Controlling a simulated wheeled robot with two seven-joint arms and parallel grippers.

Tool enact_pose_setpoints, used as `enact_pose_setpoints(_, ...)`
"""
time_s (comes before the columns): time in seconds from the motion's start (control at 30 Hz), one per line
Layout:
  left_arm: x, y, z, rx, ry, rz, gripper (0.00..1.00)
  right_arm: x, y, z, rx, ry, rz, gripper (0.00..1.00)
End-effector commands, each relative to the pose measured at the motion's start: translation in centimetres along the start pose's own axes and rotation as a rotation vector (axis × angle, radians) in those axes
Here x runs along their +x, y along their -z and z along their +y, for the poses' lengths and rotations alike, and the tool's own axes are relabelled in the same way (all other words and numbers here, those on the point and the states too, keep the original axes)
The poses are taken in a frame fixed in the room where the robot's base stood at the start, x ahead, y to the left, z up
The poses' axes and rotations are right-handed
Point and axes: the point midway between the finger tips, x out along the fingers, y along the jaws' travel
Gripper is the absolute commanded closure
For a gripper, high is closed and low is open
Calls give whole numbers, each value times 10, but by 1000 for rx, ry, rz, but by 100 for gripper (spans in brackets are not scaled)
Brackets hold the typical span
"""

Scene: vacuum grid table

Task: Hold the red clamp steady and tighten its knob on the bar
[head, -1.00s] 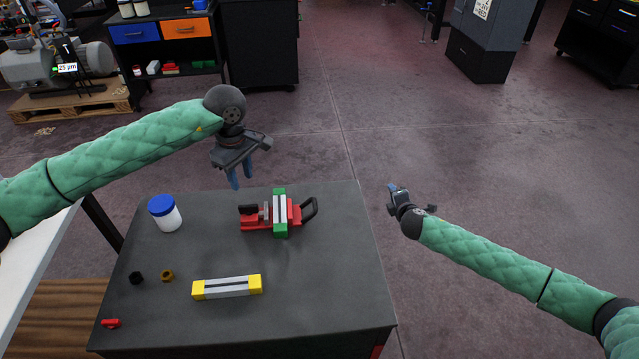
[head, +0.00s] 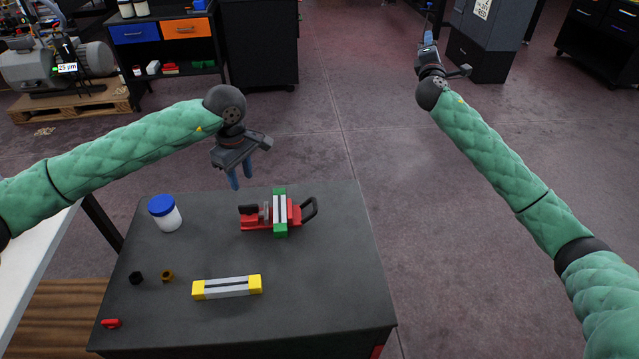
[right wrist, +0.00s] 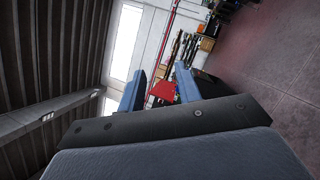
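The red clamp (head: 256,225) lies on the dark table. It has a black piece (head: 247,210) at its left end and a black loop handle (head: 310,209) at its right. A pale bar with green ends (head: 280,232) lies across the clamp; whether it is gripped cannot be told. My left gripper (head: 241,180) hangs above the table's back edge, fingers pointing down and apart, empty, behind the clamp. My right gripper (head: 428,38) is raised over the floor, far right of the table. The right wrist view shows its two blue fingers (right wrist: 159,92) apart with nothing between them.
On the table (head: 320,290) are a white jar with blue lid (head: 166,215), a yellow-ended bar (head: 228,287), a black nut (head: 136,277), a brass nut (head: 167,275) and a small red piece (head: 111,323). The table's right side is clear.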

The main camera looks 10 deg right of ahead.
Motion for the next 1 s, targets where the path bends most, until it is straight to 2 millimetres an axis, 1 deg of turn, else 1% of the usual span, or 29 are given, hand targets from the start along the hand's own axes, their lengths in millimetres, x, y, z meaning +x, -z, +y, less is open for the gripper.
enact_pose_setpoints(0.03, 0, 0, 0, 0, 0, 0, 64, 9, -13, 17, -6, -20, -29, 66)
enact_pose_setpoints(0.1, 0, 0, 0, 0, 0, 0, 64, 18, -30, 38, -16, -45, -65, 66)
enact_pose_setpoints(0.23, 0, 0, 0, 0, 0, 0, 64, 32, -57, 73, -46, -91, -121, 66)
enact_pose_setpoints(0.33, 0, 0, 0, 0, 0, 0, 64, 39, -71, 101, -83, -137, -149, 66)
enact_pose_setpoints(0.4, 0, 0, 0, 0, 0, 0, 64, 41, -74, 122, -127, -183, -153, 66)
enact_pose_setpoints(0.43, 0, 0, 0, 0, 0, 0, 64, 40, -72, 131, -154, -209, -147, 66)
enact_pose_setpoints(0.5, 0, 0, 0, 0, 0, 0, 64, 37, -58, 148, -225, -273, -117, 66)
enact_pose_setpoints(0.57, 0, 0, 0, 0, 0, 0, 64, 32, -43, 160, -286, -326, -83, 66)
enact_pose_setpoints(0.67, 0, 0, 0, 0, 0, 0, 64, 19, -12, 177, -397, -426, -20, 66)
enact_pose_setpoints(0.7, 0, 0, 0, 0, 0, 0, 64, 13, 2, 184, -444, -470, 8, 66)
enact_pose_setpoints(0.77, 0, 0, 0, 0, 0, 0, 64, 2, 24, 193, -521, -541, 51, 66)
enact_pose_setpoints(0.8, 0, 0, 0, 0, 0, 0, 64, -7, 40, 199, -572, -589, 79, 66)
enact_pose_setpoints(0.87, 0, 0, 0, 0, 0, 0, 64, -20, 63, 206, -651, -663, 121, 66)
enact_pose_setpoints(1.0, 0, 0, 0, 0, 0, 0, 64, -55, 115, 217, -832, -839, 214, 66)
